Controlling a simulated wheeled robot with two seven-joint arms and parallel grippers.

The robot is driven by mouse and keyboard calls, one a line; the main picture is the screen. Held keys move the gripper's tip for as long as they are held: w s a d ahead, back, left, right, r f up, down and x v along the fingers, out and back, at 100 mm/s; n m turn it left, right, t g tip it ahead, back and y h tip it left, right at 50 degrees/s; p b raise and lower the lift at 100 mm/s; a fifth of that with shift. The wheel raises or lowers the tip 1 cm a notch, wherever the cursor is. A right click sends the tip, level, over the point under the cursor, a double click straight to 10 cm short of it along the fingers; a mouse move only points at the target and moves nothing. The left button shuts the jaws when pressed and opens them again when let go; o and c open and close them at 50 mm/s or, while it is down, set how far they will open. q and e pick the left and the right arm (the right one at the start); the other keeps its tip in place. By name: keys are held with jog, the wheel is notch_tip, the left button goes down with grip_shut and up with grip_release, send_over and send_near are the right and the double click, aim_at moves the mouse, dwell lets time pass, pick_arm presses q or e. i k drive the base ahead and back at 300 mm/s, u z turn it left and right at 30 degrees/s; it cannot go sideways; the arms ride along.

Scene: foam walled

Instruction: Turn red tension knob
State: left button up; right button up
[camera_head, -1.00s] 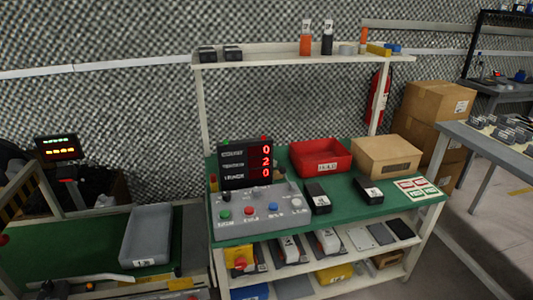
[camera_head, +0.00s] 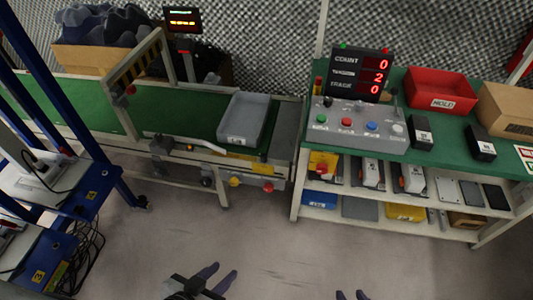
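The red knob (camera_head: 347,122) sits on the sloped grey control box (camera_head: 358,137) on the green-topped bench. It is second from the left, between a green knob (camera_head: 322,118) and a blue knob (camera_head: 372,126); a pale knob (camera_head: 397,129) is at the right. The display (camera_head: 360,73) behind reads 0, 2, 0 from top to bottom. My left gripper (camera_head: 219,276) is low in the picture, empty, its two dark fingers spread. My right gripper (camera_head: 351,295) shows only two separated fingertips at the bottom edge. Both are far from the knob.
Right of the box are black devices (camera_head: 421,132), a red bin (camera_head: 440,92) and a cardboard box (camera_head: 507,109). Shelves below hold several items. A conveyor with a grey tray (camera_head: 243,119) stands left of the bench. A blue-framed rack (camera_head: 62,190) is at far left. The floor ahead is open.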

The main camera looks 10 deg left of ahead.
aim_at(268, 188)
jog(key=u, duration=0.1)
jog(key=k, duration=0.45)
jog(key=z, duration=0.75)
jog(key=i, duration=0.75)
jog(key=u, duration=0.2)
